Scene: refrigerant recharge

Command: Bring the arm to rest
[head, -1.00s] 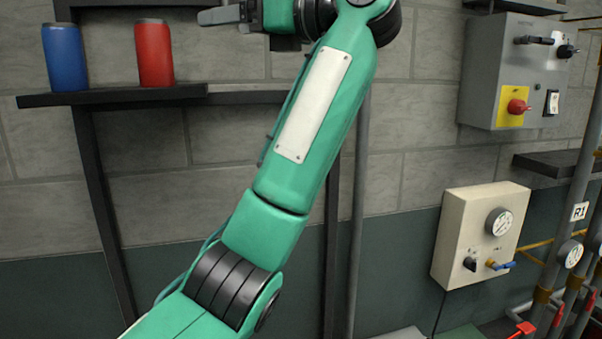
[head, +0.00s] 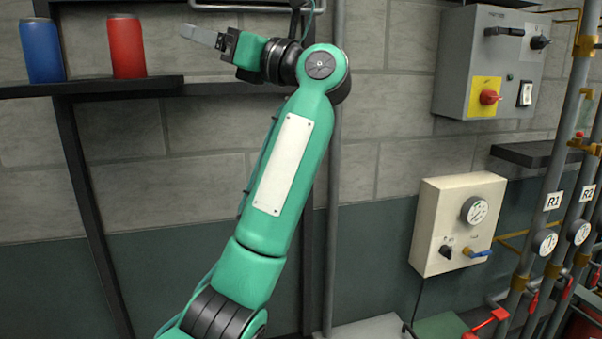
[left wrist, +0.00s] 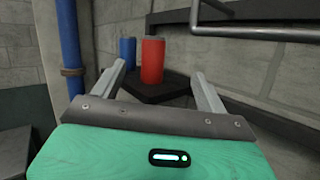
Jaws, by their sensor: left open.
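My left arm rises through the middle of the head view and bends left at the top. Its gripper (head: 203,36) points left, to the right of the red can and apart from it. In the left wrist view the two fingers of this gripper (left wrist: 161,82) are spread with nothing between them. The red can (head: 127,47) and the blue can (head: 41,50) stand upright on the dark shelf (head: 120,86). Beyond the open fingers the left wrist view shows the red can (left wrist: 153,61) and the blue can (left wrist: 128,50). My right gripper is not in view.
A grey switch box (head: 487,62) with a red knob hangs upper right. Below it are a cream gauge box (head: 457,224) and pipes (head: 560,160) labelled R1 and R2. A dark ledge (head: 535,155) juts from the wall. The left wrist view shows a blue pipe (left wrist: 69,45).

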